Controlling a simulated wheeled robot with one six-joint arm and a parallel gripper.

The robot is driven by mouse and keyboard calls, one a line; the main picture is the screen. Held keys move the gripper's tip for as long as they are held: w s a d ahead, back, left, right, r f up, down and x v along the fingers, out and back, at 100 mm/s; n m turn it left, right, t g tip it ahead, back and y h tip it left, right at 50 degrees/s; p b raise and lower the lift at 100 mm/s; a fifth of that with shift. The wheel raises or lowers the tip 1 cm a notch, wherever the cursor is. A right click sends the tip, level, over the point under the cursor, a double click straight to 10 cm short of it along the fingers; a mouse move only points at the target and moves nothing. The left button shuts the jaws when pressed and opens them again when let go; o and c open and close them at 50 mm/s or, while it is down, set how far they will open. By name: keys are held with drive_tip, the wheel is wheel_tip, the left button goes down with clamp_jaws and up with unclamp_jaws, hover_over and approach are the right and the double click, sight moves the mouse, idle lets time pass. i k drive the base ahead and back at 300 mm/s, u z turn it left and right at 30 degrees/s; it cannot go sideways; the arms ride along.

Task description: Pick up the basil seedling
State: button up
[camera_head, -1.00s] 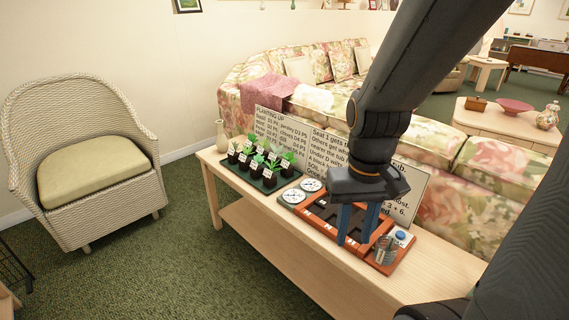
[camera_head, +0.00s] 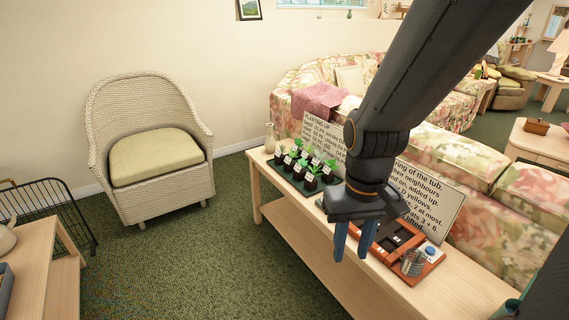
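Several seedlings in small dark pots with white labels (camera_head: 311,180) stand on a dark green tray (camera_head: 287,184) at the far left part of the wooden table. The labels are too small to read, so I cannot tell which seedling is the basil. My gripper (camera_head: 352,243) points down with its two blue fingers, in front of the table's near edge and to the right of the seedlings in the picture. A gap shows between the fingers and nothing is seen between them. My gripper hides part of the table top and the signs.
Printed signs (camera_head: 436,196) stand behind. A vase (camera_head: 269,138) stands beyond the seedlings. A wicker chair (camera_head: 150,150) is left; green carpet lies free between.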

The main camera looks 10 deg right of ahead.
sight(327, 176)
drive_tip(key=u, duration=0.5)
drive_tip(key=k, duration=1.15)
drive_tip(key=u, duration=0.7)
drive_tip(key=i, duration=2.95)
drive_tip(key=z, duration=1.15)
drive_tip(key=i, duration=1.05)
drive_tip(key=z, duration=1.35)
drive_tip(key=i, duration=0.5)
drive_tip(key=z, duration=0.35)
